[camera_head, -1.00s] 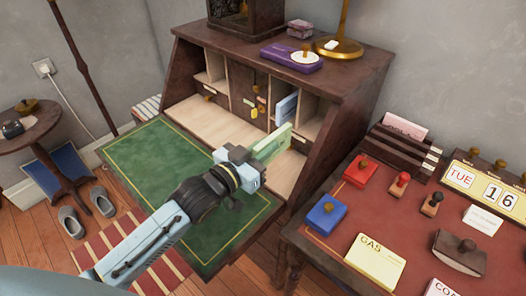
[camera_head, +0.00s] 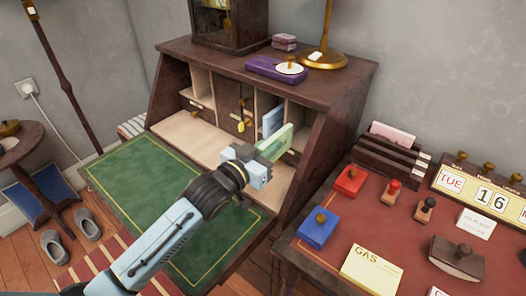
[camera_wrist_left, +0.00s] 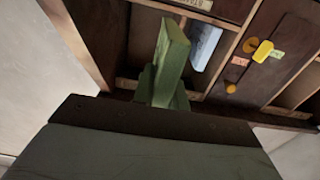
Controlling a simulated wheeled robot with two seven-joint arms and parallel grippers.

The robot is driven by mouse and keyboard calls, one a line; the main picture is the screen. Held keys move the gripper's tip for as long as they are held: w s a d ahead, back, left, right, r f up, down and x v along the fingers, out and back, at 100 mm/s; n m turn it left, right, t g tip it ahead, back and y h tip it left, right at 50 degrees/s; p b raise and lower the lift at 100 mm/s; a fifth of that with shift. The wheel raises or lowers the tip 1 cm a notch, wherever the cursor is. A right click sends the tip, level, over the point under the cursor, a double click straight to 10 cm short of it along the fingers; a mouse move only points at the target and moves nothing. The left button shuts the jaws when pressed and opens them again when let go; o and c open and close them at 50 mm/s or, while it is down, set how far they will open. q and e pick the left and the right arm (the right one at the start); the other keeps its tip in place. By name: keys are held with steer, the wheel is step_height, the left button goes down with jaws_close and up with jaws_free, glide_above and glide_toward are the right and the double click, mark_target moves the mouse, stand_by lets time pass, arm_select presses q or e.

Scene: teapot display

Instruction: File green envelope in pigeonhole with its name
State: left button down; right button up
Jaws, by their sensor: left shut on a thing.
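My left gripper (camera_head: 262,160) is shut on the green envelope (camera_head: 277,142), which stands upright and points into the right part of the open desk's pigeonholes. In the left wrist view the envelope (camera_wrist_left: 171,62) reaches forward from the gripper toward an opening. A light blue envelope (camera_head: 273,120) stands in a pigeonhole just left of it; it also shows in the left wrist view (camera_wrist_left: 208,48). Small name labels sit on the pigeonhole edges, too small to read. The envelope's far end is close to the right-hand pigeonholes; I cannot tell whether it is inside. My right gripper is not in view.
The desk's green writing flap (camera_head: 135,185) lies open below my arm. A small central door (camera_head: 236,100) with a yellow tag is left of the blue envelope. At right, a red-topped table (camera_head: 400,235) carries stamps, a letter rack (camera_head: 394,147) and a calendar.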

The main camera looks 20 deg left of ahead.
mark_target(287, 131)
arm_select(q)
steer(key=shift+x, duration=3.1)
steer(key=shift+w+d+b, duration=0.15)
steer(key=shift+w+b, duration=0.2)
steer(key=shift+w, duration=0.05)
steer(key=shift+w+d, duration=0.1)
steer(key=shift+w, duration=0.15)
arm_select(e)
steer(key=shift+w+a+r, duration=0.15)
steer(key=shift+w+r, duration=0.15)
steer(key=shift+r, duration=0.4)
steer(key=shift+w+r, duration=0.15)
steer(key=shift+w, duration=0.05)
arm_select(q)
steer(key=c, duration=1.3)
jaws_free()
